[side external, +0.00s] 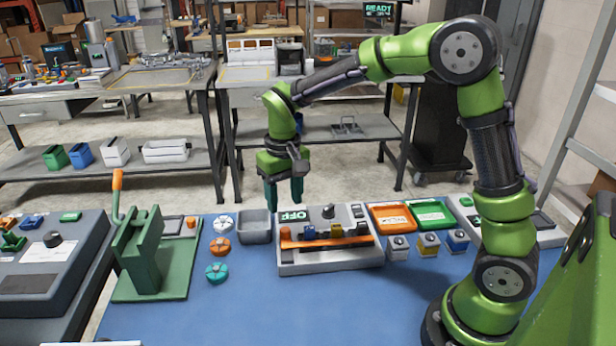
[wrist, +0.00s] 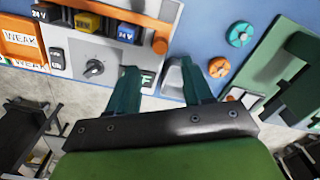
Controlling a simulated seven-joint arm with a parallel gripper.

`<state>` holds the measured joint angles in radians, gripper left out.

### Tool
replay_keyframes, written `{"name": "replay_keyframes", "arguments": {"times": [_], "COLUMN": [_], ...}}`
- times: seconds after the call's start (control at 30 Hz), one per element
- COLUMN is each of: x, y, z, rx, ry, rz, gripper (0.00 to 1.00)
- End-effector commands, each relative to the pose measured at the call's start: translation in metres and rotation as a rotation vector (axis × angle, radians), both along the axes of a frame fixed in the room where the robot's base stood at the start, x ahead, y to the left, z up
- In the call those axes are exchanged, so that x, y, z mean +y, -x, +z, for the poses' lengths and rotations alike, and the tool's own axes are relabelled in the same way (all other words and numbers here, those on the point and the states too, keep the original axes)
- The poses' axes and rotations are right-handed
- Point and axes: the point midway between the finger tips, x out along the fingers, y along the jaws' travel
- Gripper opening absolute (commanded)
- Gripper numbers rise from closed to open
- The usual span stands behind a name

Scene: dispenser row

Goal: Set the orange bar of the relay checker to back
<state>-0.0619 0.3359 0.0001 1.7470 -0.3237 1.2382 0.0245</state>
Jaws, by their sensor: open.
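The relay checker (side external: 350,262) is a grey box in the middle of the blue table, with a display reading OFF (side external: 293,215). Its orange bar (side external: 330,243) runs across the front side of the top, in front of several coloured blocks. In the wrist view the orange bar (wrist: 122,12) crosses the top, beyond the blocks, with its rounded end (wrist: 160,45) toward the middle. My gripper (side external: 284,205) is open and empty, pointing down above the checker's back left corner, apart from the bar. In the wrist view its fingers (wrist: 162,80) partly cover the display.
A black knob (wrist: 94,68) stands on the checker near my fingers. A grey bin (side external: 255,228) is close on the left, with round pucks and a green lever press (side external: 145,250) beyond. Orange and green trays (side external: 393,216) lie right. The table front is clear.

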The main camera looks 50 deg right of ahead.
Motion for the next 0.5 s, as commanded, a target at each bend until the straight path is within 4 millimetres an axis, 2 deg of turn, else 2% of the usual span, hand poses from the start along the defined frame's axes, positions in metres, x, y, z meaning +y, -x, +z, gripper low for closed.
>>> {"name": "replay_keyframes", "arguments": {"times": [0.1, 0.23, 0.5], "x": [0.000, 0.001, 0.001], "y": [0.001, 0.001, 0.000], "z": [-0.027, -0.051, -0.076], "rx": [0.005, 0.005, 0.001], "ry": [0.000, 0.000, 0.000], "rz": [0.000, -0.001, -0.001], "gripper": [0.50, 0.50, 0.50]}}
